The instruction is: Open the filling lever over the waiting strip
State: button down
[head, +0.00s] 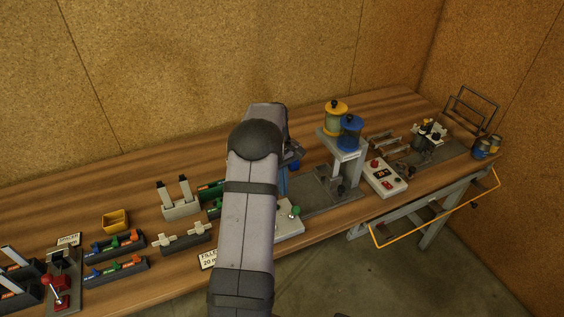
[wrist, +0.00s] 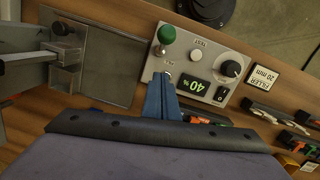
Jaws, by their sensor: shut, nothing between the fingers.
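The filler's control box (wrist: 205,60) carries a lever with a green ball knob (wrist: 166,34), a dark dial, a TEST button, a small switch and a display reading 40 %. The green knob also shows in the head view (head: 295,211), just right of my arm. My gripper's blue fingers (wrist: 161,80) are shut and empty, over the box on the knob's near side in the wrist view, apart from the knob. The gripper is mostly hidden behind my arm in the head view. The filling stand's grey base plate (wrist: 100,60) lies beside the box; I cannot make out a strip on it.
The stand holds a yellow jar (head: 335,117) and a blue jar (head: 350,133). A white box with red buttons (head: 384,178) stands to its right. Racks of coloured pieces (head: 116,245) and a small yellow bin (head: 115,221) lie to the left.

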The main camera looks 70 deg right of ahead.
notch_tip(320, 180, up, 10)
jog(key=b, duration=0.2)
jog(key=shift+w+a+f+b, duration=0.15)
jog(key=shift+f+b, duration=0.1)
jog(key=shift+b, duration=0.05)
jog(key=shift+m, duration=0.3)
